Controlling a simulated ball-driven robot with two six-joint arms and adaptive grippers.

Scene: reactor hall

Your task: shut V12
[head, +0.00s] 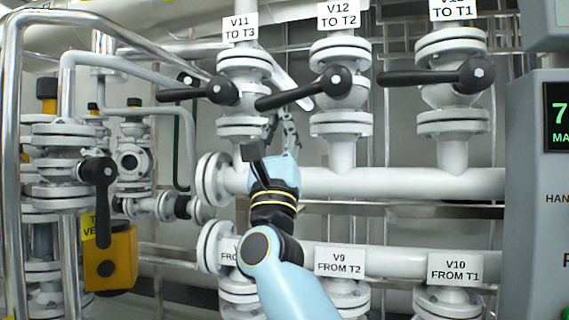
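Valve V12 (341,118) is a white flanged valve on a vertical pipe, under the label "V12 TO T2" (339,16). Its black lever (298,93) runs left from the round hub, crosswise to the pipe and tilted slightly down at its free end. My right gripper (281,118) is just below the outer part of this lever, fingers pointing up. The fingers look spread, with nothing seen between them. Whether a fingertip touches the lever is unclear. My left gripper is not in view.
V11's lever (190,94) ends left of my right gripper, with its hub close by. Another valve's lever (425,76) stands to the right. A thick white pipe (400,183) runs below. A grey panel (532,200) fills the right edge; metal railing (12,150) stands left.

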